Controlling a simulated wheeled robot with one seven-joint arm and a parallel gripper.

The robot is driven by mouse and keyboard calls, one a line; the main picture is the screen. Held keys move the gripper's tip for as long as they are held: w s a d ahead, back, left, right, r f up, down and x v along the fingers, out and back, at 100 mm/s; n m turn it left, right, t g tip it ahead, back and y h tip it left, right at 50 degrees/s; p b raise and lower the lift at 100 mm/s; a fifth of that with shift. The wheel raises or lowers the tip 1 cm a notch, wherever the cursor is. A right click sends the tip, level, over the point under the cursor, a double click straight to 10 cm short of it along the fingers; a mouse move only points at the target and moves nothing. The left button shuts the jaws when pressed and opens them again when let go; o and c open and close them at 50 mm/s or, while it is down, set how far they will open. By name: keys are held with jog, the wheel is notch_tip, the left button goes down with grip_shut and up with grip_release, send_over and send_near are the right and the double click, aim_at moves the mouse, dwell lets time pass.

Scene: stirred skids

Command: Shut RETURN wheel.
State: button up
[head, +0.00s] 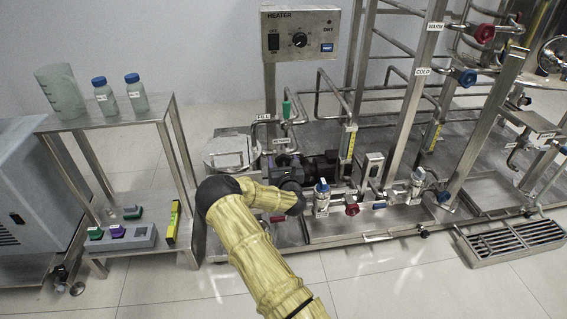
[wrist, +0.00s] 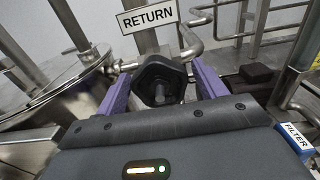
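The RETURN wheel (wrist: 160,78) is a dark, lobed hand wheel in the middle of the wrist view, under a white RETURN label (wrist: 148,17). My gripper (wrist: 161,82) has its two purple fingers apart, one on each side of the wheel. Narrow gaps seem to show between fingers and rim, so I see no firm grip. In the head view my yellow arm reaches to the skid's left end, and my fingers and the wheel cannot be made out clearly there.
A lidded steel vessel (wrist: 75,88) is close on the left in the wrist view. A blue part labelled FILTER (wrist: 296,138) is close on the right. In the head view, a steel shelf (head: 112,118) with bottles stands left, and the heater box (head: 300,33) stands above the skid.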

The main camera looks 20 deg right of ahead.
jog(key=c, duration=0.8)
jog(key=shift+o, duration=0.2)
